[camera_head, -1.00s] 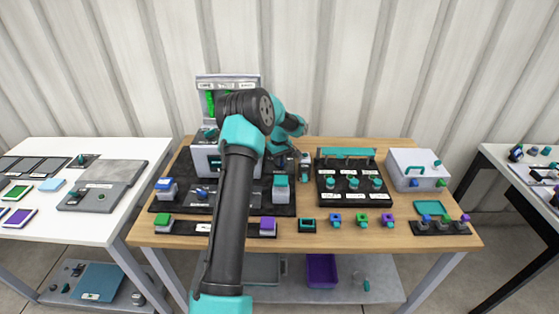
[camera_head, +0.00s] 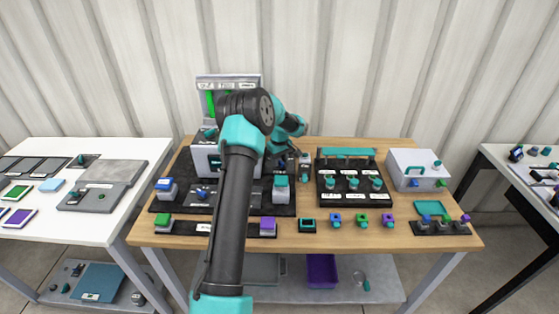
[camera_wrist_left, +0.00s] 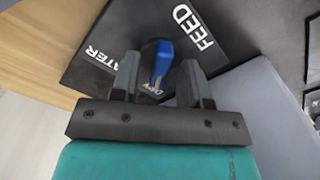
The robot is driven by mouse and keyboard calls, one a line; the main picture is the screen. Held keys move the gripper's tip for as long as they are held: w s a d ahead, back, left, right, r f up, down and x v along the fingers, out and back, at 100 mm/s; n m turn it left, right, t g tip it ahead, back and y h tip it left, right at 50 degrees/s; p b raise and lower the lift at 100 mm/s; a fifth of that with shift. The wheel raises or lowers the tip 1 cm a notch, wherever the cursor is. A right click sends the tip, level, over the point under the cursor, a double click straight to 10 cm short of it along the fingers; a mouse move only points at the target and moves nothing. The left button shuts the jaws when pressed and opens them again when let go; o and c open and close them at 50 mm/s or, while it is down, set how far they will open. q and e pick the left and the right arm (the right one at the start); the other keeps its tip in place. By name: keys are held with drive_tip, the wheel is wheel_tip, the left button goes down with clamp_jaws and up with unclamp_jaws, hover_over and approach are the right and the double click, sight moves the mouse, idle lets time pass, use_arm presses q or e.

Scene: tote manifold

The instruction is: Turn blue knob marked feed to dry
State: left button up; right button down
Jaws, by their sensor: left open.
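The blue knob (camera_wrist_left: 161,60) stands on a dark plate (camera_wrist_left: 105,30) in the left wrist view. White words FEED and WATER are on the plate, and a partly hidden DRY label lies below the knob. My left gripper (camera_wrist_left: 160,66) is open, with one finger on each side of the knob. I cannot tell whether either finger touches it, or exactly where the knob points. In the head view my left gripper (camera_head: 292,163) is small and low over the wooden table, right of the grey machine. The blue knob is not clear there. My right gripper is not in view.
A black panel with teal knobs (camera_head: 350,184) stands just right of my gripper, with a white box (camera_head: 417,169) beyond it. A grey machine (camera_head: 208,160) stands left, partly behind my arm. Small coloured blocks line the wooden table's (camera_head: 345,236) front.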

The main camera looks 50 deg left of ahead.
sight(280, 161)
use_arm(q)
wheel_tip(280, 161, up, 17)
drive_tip(key=shift+r, duration=0.2)
idle(0.5)
drive_tip(key=shift+d, duration=0.1)
idle(0.3)
